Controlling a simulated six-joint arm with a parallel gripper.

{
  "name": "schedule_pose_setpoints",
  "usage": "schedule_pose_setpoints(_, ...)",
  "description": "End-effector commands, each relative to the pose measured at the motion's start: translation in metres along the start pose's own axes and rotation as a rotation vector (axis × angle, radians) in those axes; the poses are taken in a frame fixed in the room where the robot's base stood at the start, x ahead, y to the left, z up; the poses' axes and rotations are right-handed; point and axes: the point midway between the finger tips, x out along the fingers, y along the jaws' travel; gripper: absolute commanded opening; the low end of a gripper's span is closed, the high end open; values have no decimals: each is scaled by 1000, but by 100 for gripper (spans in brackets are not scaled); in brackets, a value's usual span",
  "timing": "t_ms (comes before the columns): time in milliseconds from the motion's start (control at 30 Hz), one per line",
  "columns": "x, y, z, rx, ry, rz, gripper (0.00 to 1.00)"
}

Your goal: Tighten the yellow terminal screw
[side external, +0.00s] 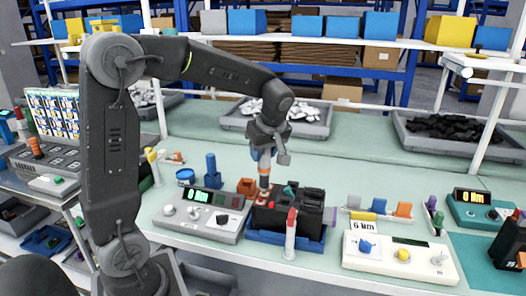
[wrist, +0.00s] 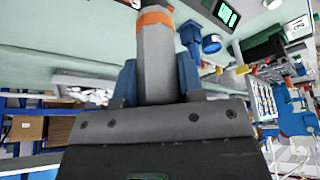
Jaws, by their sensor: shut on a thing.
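My gripper (side external: 266,142) points down over the black breaker block (side external: 290,216), which sits in a blue holder (side external: 285,241) on the bench. The gripper is shut on a grey tool with an orange band (side external: 264,166). The tool hangs nearly upright, its lower end at the block's left part; I cannot tell if it touches. In the wrist view the tool's grey handle (wrist: 157,65) stands between the two blue-grey fingers, and its far end is cut off by the top edge. The yellow terminal screw cannot be made out in either view.
A grey meter box (side external: 200,216) with a green display stands left of the block. A red-topped white post (side external: 291,235) stands close in front. A white box (side external: 400,258) with blue and yellow knobs is to the right. Colored pieces in holders (side external: 378,209) stand behind it.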

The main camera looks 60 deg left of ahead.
Motion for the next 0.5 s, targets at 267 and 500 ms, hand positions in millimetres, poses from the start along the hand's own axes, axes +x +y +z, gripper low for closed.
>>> schedule_pose_setpoints(267,2,0,0,0,1,1,12)
schedule_pose_setpoints(500,4,0,2,0,1,1,12)
